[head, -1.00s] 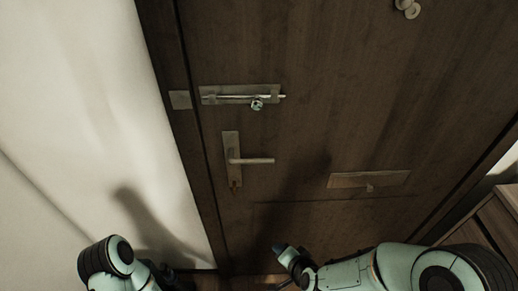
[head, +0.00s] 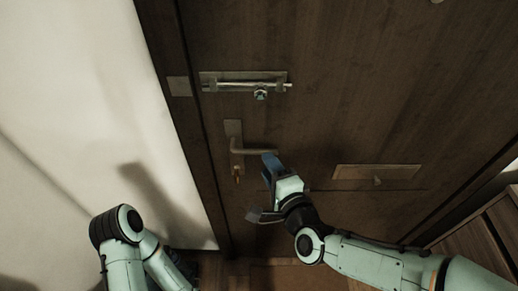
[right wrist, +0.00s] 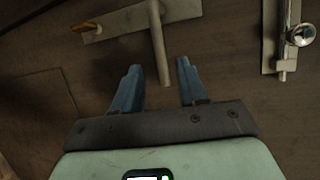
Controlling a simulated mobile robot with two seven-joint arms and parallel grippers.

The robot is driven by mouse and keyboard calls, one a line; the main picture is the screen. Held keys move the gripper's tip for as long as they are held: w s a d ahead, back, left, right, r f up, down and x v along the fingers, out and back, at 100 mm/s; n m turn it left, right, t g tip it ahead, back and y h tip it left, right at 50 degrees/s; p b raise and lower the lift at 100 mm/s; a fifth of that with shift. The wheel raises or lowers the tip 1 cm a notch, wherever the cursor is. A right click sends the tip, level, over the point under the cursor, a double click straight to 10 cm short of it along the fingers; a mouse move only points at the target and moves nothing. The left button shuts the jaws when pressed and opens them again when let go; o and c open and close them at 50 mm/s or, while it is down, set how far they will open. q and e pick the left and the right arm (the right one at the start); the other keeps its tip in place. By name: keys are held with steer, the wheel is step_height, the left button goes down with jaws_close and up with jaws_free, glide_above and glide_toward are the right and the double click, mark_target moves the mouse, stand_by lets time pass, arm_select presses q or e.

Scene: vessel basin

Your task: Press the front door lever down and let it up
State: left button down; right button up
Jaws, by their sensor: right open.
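The front door lever (head: 258,151) is a pale metal handle on an upright plate (head: 234,135) on the dark wooden door; it sticks out to the right and looks level. My right gripper (head: 270,165) is at the lever's free end, its blue fingers open. In the right wrist view, the lever (right wrist: 158,45) points down between the two spread fingertips of the gripper (right wrist: 158,66). I cannot tell whether a finger touches it. My left arm shows at the lower left of the head view, but its gripper is out of view.
A sliding bolt (head: 245,85) with a round knob is above the lever. A flat mail-slot plate (head: 376,172) is to its right. A white wall (head: 70,110) stands left of the door frame, and a wooden cabinet (head: 480,240) stands at the lower right.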

mark_target(259, 150)
steer(key=p+x, duration=0.1)
steer(key=x, duration=0.6)
steer(key=shift+w, duration=0.1)
steer(key=shift+c, duration=0.2)
jaws_close()
